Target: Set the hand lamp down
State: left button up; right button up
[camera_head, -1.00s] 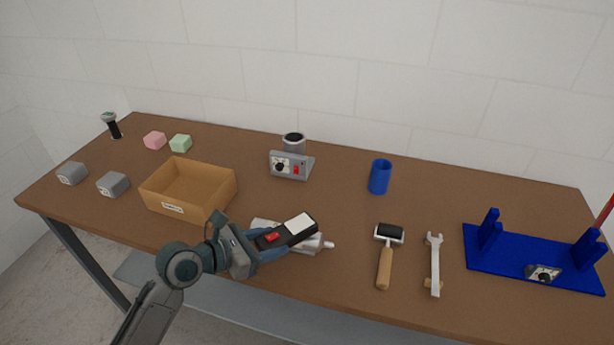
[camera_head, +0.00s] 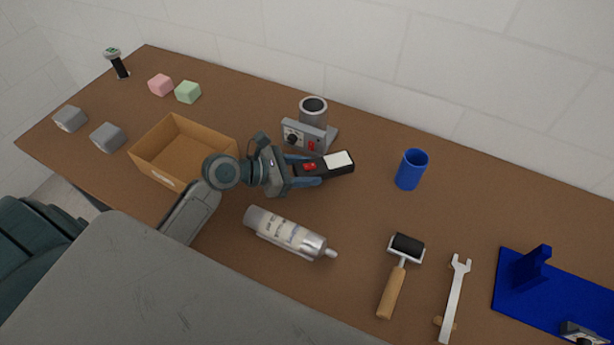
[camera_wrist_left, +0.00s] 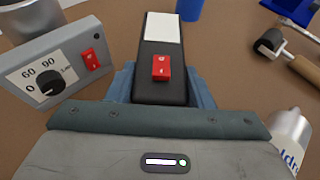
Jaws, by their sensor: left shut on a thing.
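The hand lamp (camera_head: 340,161) is a black bar with a red switch and a white panel at its far end. My left gripper (camera_head: 308,172) is shut on it, with a blue finger along each side. In the left wrist view the lamp (camera_wrist_left: 163,60) lies between the fingers of my left gripper (camera_wrist_left: 160,85), its white end pointing away. The lamp is in front of the grey dial device and left of the blue cup. Whether it touches the table cannot be told. My right gripper is not in view.
A silver tube (camera_head: 285,235) lies in front of the lamp. The grey dial device (camera_head: 303,137), blue cup (camera_head: 411,170) and cardboard box (camera_head: 150,168) are around it. A roller (camera_head: 395,285), wrench (camera_head: 456,290) and blue stand (camera_head: 525,295) are at right. Bare table lies between lamp and roller.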

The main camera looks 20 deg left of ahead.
pick_arm(q)
notch_tip(320, 180, down, 4)
jog(key=shift+w+f, duration=0.15)
jog(key=shift+f, duration=0.05)
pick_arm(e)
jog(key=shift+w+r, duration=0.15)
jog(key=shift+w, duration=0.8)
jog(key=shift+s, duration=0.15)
pick_arm(q)
jog(key=o, duration=1.1)
jog(key=shift+f, duration=0.15)
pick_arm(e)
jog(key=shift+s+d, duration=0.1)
pick_arm(q)
jog(key=shift+s+a+r+p, duration=0.2)
jog(key=shift+s+r+p, duration=0.05)
jog(key=shift+r+p, duration=0.15)
jog(key=p+v, duration=0.5)
jog(key=v, duration=0.4)
jog(key=shift+s+a+r, duration=0.1)
jog(key=shift+s+a, duration=0.15)
jog(key=shift+s, duration=0.1)
jog(key=shift+o, duration=0.5)
jog(key=shift+s+a+r, duration=0.25)
jog(key=shift+s+a, duration=0.2)
jog(key=shift+a, duration=0.1)
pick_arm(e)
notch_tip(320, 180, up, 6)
